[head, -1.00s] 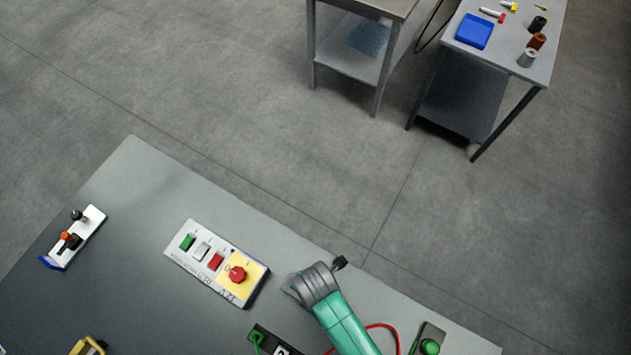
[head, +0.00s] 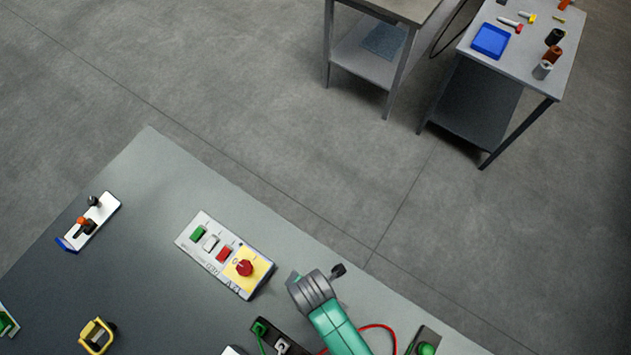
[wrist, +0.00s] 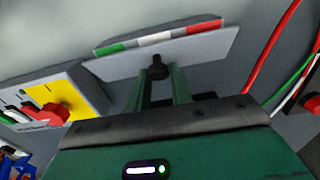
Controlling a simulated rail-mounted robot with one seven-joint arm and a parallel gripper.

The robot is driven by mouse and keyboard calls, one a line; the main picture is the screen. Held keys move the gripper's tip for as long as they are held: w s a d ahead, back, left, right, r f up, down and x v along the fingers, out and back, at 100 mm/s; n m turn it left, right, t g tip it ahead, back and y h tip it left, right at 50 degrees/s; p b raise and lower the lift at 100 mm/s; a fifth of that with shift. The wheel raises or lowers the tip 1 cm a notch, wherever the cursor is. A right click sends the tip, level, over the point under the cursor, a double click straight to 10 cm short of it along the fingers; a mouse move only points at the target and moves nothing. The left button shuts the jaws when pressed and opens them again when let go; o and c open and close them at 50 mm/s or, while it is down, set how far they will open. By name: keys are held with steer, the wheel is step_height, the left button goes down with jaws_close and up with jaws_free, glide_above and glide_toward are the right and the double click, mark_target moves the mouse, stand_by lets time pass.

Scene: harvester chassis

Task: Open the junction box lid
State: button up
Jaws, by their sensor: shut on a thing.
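In the wrist view, a tilted grey plate (wrist: 205,52), which looks like the junction box lid, carries a green, white and red strip (wrist: 160,37) along its upper edge. A black knob (wrist: 157,67) sticks out from the plate. My gripper (wrist: 158,76) has its two green fingers on either side of the knob and is shut on it. The box body under the plate is mostly hidden by the gripper. In the head view, my green arm covers this spot, and the fingers and knob are hidden.
A control panel (head: 212,243) with a red emergency button (head: 245,268) lies close left of my wrist; it also shows in the wrist view (wrist: 90,87). Red, green and white cables (wrist: 290,65) run at right. A yellow handle (head: 97,336) and a lever unit (head: 92,222) stand further left.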

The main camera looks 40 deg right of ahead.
steer(key=shift+s+a, duration=0.1)
steer(key=shift+a, duration=0.2)
steer(key=shift+r, duration=0.15)
steer(key=shift+s+a+r+p, duration=0.1)
steer(key=shift+s+a+p, duration=0.15)
steer(key=shift+a+p, duration=0.45)
steer(key=shift+c, duration=0.2)
steer(key=shift+a, duration=0.2)
steer(key=shift+c, duration=0.8)
jaws_close()
steer(key=shift+s+a+r+p, duration=0.1)
steer(key=shift+s+a+p, duration=0.1)
steer(key=shift+a, duration=0.25)
steer(key=shift+s+a+p, duration=0.1)
steer(key=shift+a+p, duration=0.1)
steer(key=shift+a, duration=0.2)
steer(key=o, duration=0.9)
jaws_free()
